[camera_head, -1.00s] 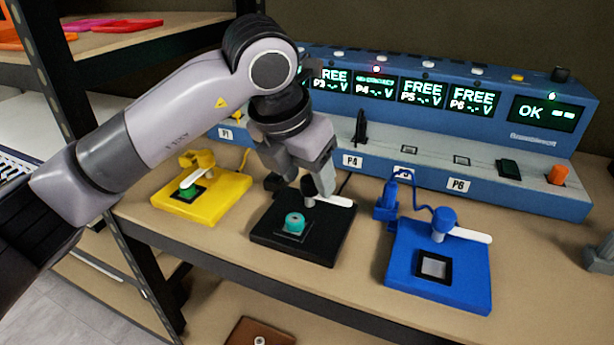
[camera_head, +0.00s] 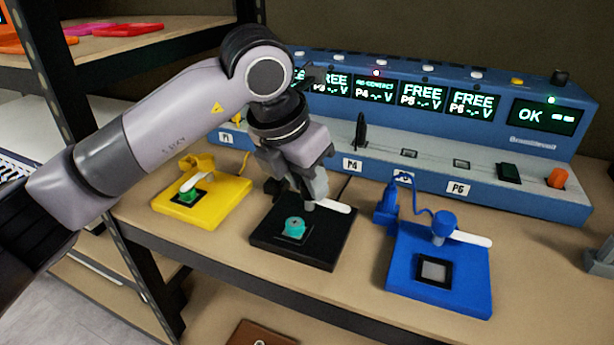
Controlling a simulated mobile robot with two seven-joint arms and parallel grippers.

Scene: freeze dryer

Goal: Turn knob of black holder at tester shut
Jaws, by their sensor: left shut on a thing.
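The black holder (camera_head: 270,246) lies flat on the bench between a yellow and a blue holder. A teal round piece (camera_head: 294,227) sits in its square socket. Its knob has a white lever (camera_head: 334,206) pointing right. My left gripper (camera_head: 310,200) reaches down from above and is shut on the knob of the black holder, behind the teal piece. The fingers hide most of this knob. The blue tester (camera_head: 420,165) stands behind, with lit displays, several reading FREE and one reading OK. My right gripper is not in view.
The yellow holder (camera_head: 226,205) stands close on the left with a green piece. A black plug (camera_head: 360,132) stands upright on the tester. Bare bench lies between the holders.

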